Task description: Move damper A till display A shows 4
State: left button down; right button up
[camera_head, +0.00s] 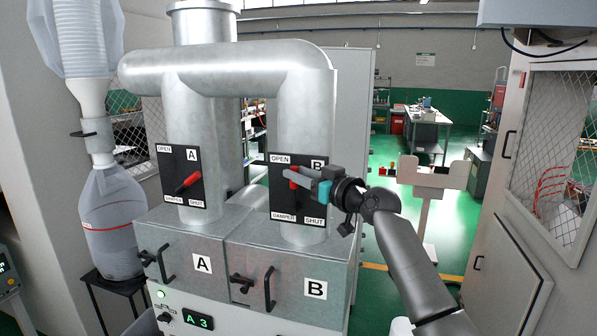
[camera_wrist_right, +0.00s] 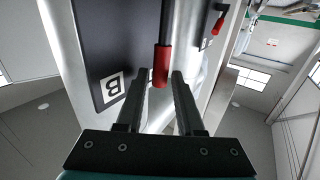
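Damper A's black plate (camera_head: 181,162) is on the left metal duct, between OPEN and SHUT marks. Its red-handled lever (camera_head: 188,183) tilts up to the right. Display A (camera_head: 198,320) glows green and reads "A 3". My right gripper (camera_head: 298,178) is at damper B's plate (camera_head: 283,203), not at damper A. In the wrist view the right gripper (camera_wrist_right: 160,78) is open, with damper B's red lever handle (camera_wrist_right: 161,66) between its fingertips and gaps on both sides. A farther red lever (camera_wrist_right: 218,24) shows at upper right. My left gripper is not in view.
Two grey boxes labelled A (camera_head: 203,264) and B (camera_head: 316,289) with black handles stand under the ducts. A mesh-fronted cabinet (camera_head: 507,250) is at right.

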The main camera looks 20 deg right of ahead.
jog(key=shift+w+a, duration=0.1)
jog(key=shift+w, duration=0.2)
grip_shut()
jog(key=shift+f, duration=0.1)
dwell(1.3)
